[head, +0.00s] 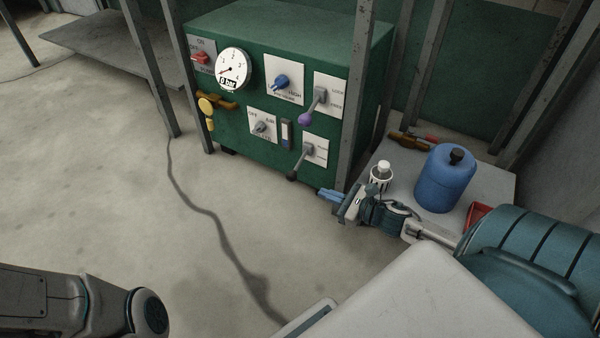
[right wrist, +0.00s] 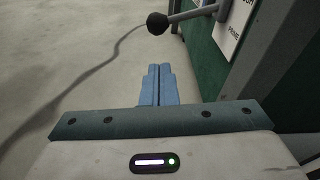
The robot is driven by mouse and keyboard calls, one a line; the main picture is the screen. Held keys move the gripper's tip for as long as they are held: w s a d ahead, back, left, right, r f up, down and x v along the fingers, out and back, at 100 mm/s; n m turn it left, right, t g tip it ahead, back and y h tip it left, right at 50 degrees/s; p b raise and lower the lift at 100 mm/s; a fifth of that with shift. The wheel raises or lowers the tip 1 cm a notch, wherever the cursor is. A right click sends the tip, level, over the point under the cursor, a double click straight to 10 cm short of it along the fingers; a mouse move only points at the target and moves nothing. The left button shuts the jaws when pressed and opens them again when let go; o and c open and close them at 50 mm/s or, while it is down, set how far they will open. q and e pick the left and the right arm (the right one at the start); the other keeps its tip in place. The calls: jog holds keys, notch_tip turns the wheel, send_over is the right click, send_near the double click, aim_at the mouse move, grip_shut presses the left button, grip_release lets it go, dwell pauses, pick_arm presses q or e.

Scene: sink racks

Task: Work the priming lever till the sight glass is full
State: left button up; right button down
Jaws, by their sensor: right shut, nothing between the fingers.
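The priming lever (head: 303,163) is a grey lever with a black knob, low on the right of the green machine's front. It points down and toward me; in the right wrist view its black knob (right wrist: 157,23) shows at the top, beside a plate reading PRIME. The sight glass (head: 286,134) is a narrow upright window left of the lever; its level is too small to read. My right gripper (head: 330,195) is shut and empty, right of the knob and apart from it. Its blue fingers (right wrist: 159,85) point toward the knob's side. My left gripper is out of view.
The green machine (head: 290,40) also bears a dial gauge (head: 233,68), a blue knob (head: 282,82), a purple-knobbed lever (head: 306,117) and a yellow valve (head: 207,106). A grey post (head: 354,100) stands close to my right gripper. A blue canister (head: 444,180) stands at right. Floor in front is clear.

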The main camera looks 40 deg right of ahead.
aim_at(298, 166)
dwell(0.4)
jog(key=x, duration=1)
jog(key=shift+a+r, duration=0.1)
dwell(0.5)
